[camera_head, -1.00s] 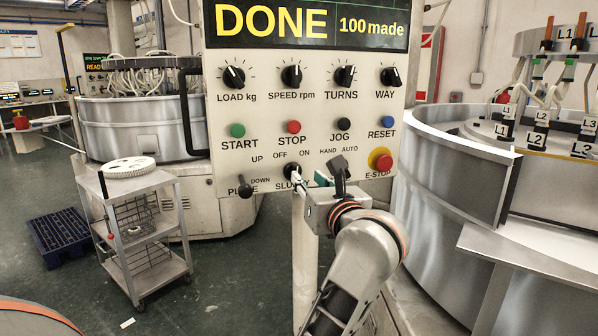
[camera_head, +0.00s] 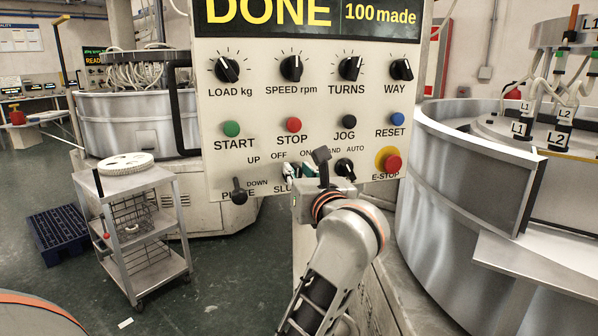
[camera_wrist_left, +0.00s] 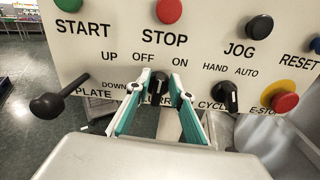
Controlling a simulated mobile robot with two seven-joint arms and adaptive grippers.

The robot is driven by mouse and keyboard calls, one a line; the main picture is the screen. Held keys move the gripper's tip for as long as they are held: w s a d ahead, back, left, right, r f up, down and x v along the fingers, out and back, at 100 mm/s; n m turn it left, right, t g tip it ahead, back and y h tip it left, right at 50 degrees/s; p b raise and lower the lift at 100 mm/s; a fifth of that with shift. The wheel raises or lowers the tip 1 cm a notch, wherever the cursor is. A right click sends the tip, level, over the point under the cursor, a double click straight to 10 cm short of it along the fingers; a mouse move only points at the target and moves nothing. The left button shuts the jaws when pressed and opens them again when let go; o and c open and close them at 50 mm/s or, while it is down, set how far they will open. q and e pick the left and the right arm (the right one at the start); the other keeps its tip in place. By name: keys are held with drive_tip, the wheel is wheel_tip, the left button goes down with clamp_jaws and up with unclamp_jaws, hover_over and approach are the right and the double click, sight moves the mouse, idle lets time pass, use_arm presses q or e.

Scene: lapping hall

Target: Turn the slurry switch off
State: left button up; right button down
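The slurry switch (camera_wrist_left: 159,84) is a small black rotary knob low on the white control panel, under the OFF and ON marks. In the head view my left gripper (camera_head: 300,171) is at the panel's lower edge and mostly hides the switch. In the left wrist view the two teal-and-grey fingers of the left gripper (camera_wrist_left: 159,92) stand apart, one on each side of the knob. A gap seems to show beside the knob, so the fingers look open around it. Its pointer's exact angle is hard to tell. My right gripper is not in view.
The plate lever (camera_wrist_left: 60,101) is left of the switch, and the cycle switch (camera_wrist_left: 228,97) is close to its right. The red E-stop (camera_wrist_left: 284,101) is farther right. START, STOP, JOG and RESET buttons are above. A wheeled cart (camera_head: 138,228) stands at left.

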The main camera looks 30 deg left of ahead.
use_arm(q)
clamp_jaws()
drive_tip(key=shift+f, duration=0.1)
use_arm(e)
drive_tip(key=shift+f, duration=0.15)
use_arm(q)
drive_tip(key=shift+a+f+n+b, duration=0.1)
drive_tip(key=shift+n+b, duration=0.65)
drive_tip(key=shift+n, duration=0.05)
drive_tip(key=n+b, duration=0.2)
drive_tip(key=n, duration=0.1)
drive_tip(key=s+n+b, duration=0.1)
drive_tip(key=n, duration=0.1)
drive_tip(key=shift+a, duration=0.3)
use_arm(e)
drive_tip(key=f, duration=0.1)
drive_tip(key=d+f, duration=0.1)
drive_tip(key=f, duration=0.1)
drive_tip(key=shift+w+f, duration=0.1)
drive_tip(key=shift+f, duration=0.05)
use_arm(q)
drive_tip(key=shift+n, duration=0.3)
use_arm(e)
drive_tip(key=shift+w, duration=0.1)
